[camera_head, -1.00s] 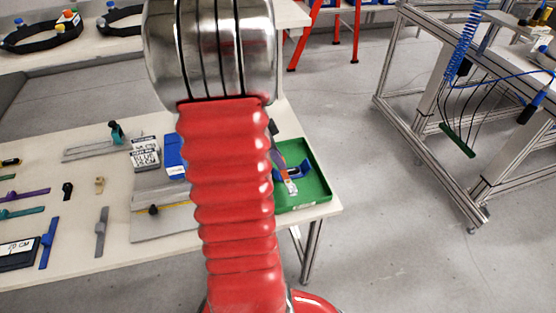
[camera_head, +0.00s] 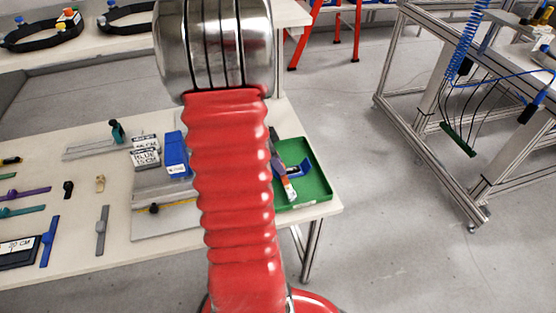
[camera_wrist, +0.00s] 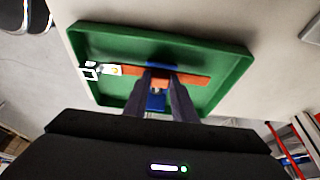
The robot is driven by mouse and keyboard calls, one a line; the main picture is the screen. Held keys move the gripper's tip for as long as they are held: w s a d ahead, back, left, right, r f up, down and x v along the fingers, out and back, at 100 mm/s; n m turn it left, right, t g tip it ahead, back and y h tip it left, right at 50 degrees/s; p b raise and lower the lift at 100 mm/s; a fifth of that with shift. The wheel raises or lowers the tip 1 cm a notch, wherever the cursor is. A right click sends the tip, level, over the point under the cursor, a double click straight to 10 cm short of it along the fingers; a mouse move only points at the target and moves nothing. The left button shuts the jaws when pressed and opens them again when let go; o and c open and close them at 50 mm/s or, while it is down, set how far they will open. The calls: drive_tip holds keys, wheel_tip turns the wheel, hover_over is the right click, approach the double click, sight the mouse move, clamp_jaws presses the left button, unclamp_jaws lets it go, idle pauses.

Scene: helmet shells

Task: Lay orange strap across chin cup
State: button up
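The orange strap (camera_wrist: 192,79) lies straight across the blue chin cup (camera_wrist: 157,102) in the wrist view, with a white buckle end (camera_wrist: 92,71) near the tray's left wall. Blue of the cup shows on both sides of the strap. My gripper (camera_wrist: 160,76) is over the middle of the strap, with its two dark fingers apart and orange and blue visible between them. Whether the fingertips touch the strap cannot be told. In the head view, the strap (camera_head: 287,188) and the blue cup (camera_head: 299,170) show in the tray, partly hidden by my arm.
A shallow green tray (camera_head: 318,190) holds both parts at the table's right end, near the edge. To its left are a blue box (camera_head: 176,152), labelled blocks (camera_head: 145,150) and a grey plate (camera_head: 165,222). Several straps and small parts lie farther left.

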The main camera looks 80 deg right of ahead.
drive_tip(key=o, duration=0.4)
drive_tip(key=shift+r, duration=0.45)
drive_tip(key=v, duration=1.2)
drive_tip(key=shift+s, duration=0.1)
idle(0.4)
